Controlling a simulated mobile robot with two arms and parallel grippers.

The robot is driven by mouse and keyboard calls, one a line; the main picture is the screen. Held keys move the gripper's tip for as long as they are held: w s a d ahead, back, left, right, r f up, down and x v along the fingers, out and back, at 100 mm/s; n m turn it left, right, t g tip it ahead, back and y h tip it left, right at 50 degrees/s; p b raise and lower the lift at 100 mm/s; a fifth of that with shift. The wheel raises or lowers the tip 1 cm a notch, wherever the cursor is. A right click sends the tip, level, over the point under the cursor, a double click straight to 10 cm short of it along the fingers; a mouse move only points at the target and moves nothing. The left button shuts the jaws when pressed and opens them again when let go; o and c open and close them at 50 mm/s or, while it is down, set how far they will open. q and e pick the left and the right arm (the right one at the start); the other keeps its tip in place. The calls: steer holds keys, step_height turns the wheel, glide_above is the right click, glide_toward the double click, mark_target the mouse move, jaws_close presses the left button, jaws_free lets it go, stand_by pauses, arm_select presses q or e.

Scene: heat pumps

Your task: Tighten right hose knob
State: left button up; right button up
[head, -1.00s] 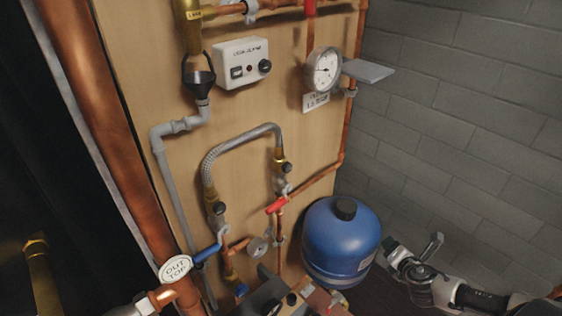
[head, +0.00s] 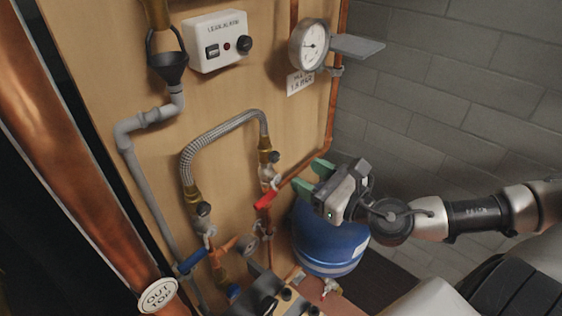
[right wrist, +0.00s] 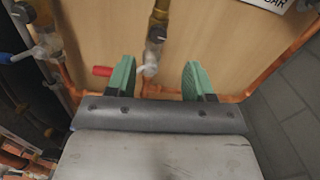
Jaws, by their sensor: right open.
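The braided hose (head: 222,137) arches on the wooden board, with a brass fitting at each end. At its right end is the small dark right hose knob (head: 273,157), which also shows in the right wrist view (right wrist: 155,36), ahead between the fingers. My right gripper (head: 309,176) has green fingers and is open and empty. It is to the right of the knob, apart from it. In the right wrist view its fingertips (right wrist: 158,68) point toward the board. My left gripper is not in view.
A red valve lever (head: 265,199) is just below the knob, near the left finger in the wrist view. A copper pipe (head: 318,158) runs behind my gripper. A blue tank (head: 325,243) stands below. A pressure gauge (head: 309,45) with a grey plate is above.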

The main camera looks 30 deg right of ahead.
mark_target(277, 159)
steer(key=p+x, duration=0.1)
steer(key=x, duration=0.3)
steer(key=p+x, duration=0.1)
steer(key=x, duration=0.1)
steer(key=shift+s+a+r+p, duration=0.1)
steer(key=shift+a+r+p, duration=0.05)
steer(key=shift+r+p, duration=0.2)
steer(key=shift+w+a+f, duration=0.1)
steer(key=shift+w+a, duration=0.05)
steer(key=shift+w, duration=0.2)
steer(key=shift+w+a+f, duration=0.15)
steer(key=shift+w, duration=0.2)
steer(key=c, duration=0.9)
